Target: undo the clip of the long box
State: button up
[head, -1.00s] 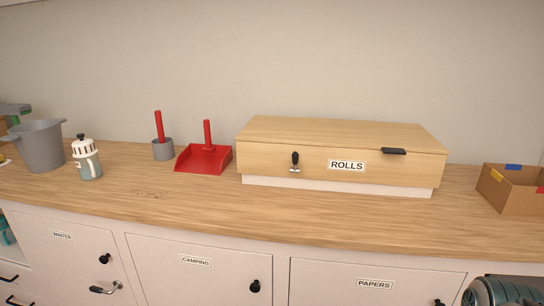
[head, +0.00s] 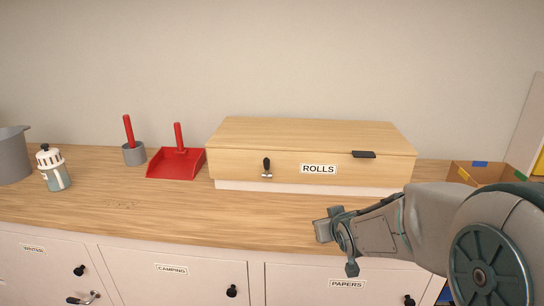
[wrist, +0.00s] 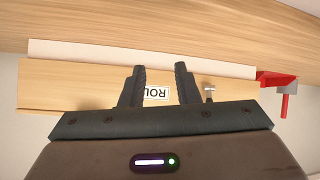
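The long box (head: 310,136) is pale wood with a white base and a "ROLLS" label (head: 318,169), standing on the wooden counter. Its clip (head: 266,168), a black lever on a silver fitting, is on the front face left of the label, with the lever upright. A black handle (head: 363,154) sits at the lid's front edge on the right. My gripper (head: 328,226) is in front of the box, apart from it. In the wrist view the gripper (wrist: 160,72) is open and empty, its fingers either side of the label, and the clip (wrist: 209,92) shows just right of the fingers.
A red dustpan (head: 176,164), a grey pot (head: 134,154) with a red handle, a white-topped bottle (head: 53,168) and a grey bucket (head: 14,156) stand left of the box. A cardboard box (head: 474,172) is at the right. The counter before the long box is clear.

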jog(key=w+a+r+n+t+y+p, duration=0.2)
jog(key=w+a+r, duration=0.1)
jog(key=w+a, duration=0.15)
jog(key=n+t+y+p, duration=0.2)
jog(key=y, duration=0.4)
send_near(268, 164)
jog(key=p+x, duration=0.3)
jog(key=x, duration=0.6)
jog(key=shift+w+a+r, duration=0.1)
jog(key=shift+w, duration=0.1)
grip_shut()
